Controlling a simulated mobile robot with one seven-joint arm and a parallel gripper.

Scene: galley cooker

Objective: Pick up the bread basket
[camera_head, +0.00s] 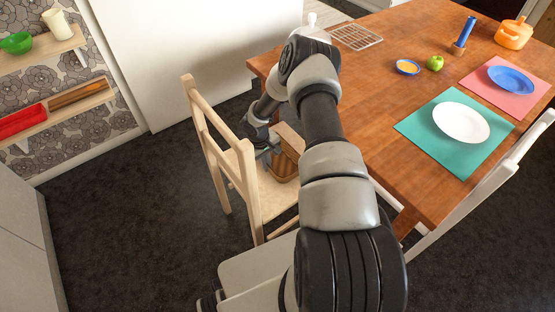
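A brown, wooden-looking container (284,166) with a paler upper part stands on the seat of the light wooden chair (245,160). It may be the bread basket, but my arm hides its right side. My gripper (268,149) is low over the chair seat, at the container's upper left edge. It looks very close to the container or touching it. The fingers are small and partly hidden, so I cannot tell whether they are open or shut on it.
The wooden table (405,105) stands right of the chair, with a wire rack (355,37), green apple (435,63), white plate (461,122) and blue plate (511,80). A white chair (480,195) is at its near side. Wall shelves (65,112) are at left. The dark floor left is clear.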

